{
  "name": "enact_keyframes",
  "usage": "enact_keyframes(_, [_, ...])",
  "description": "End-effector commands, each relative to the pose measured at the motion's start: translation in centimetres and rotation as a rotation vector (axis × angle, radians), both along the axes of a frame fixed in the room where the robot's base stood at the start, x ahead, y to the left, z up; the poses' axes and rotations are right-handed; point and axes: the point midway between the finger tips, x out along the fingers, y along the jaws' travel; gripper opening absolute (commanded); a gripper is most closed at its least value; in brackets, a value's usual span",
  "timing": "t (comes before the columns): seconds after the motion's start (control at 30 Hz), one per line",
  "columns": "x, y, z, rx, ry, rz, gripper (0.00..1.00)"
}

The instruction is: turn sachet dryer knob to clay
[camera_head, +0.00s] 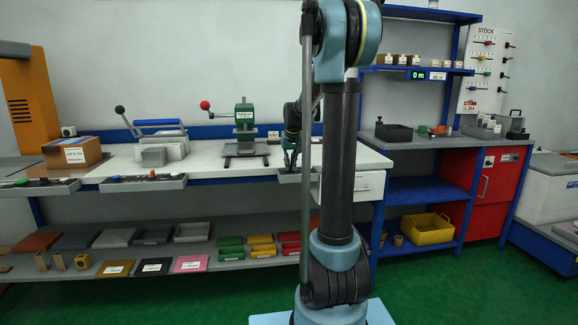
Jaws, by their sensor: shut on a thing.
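My gripper (291,166) reaches down at the front edge of the white bench, just left of my upright arm column. It is shut on what seems to be the sachet dryer knob. The knob itself is hidden by the fingers and too small to make out. A grey control panel (288,179) shows just below the fingertips. I cannot read any clay mark or the knob's pointer from here.
The white bench (210,165) carries a green press (244,118), a lever sealer (160,130) and a cardboard box (74,153). Two more grey panels (143,183) (38,189) line its front edge. Blue shelving (425,190) stands right. Green floor is open in front.

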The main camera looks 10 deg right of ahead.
Motion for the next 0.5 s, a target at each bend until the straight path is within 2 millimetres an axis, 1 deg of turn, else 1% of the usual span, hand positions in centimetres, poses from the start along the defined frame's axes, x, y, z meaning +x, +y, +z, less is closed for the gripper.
enact_keyframes(0.5, [0.14,-0.38,-0.23,-0.002,0.002,0.474,0.00])
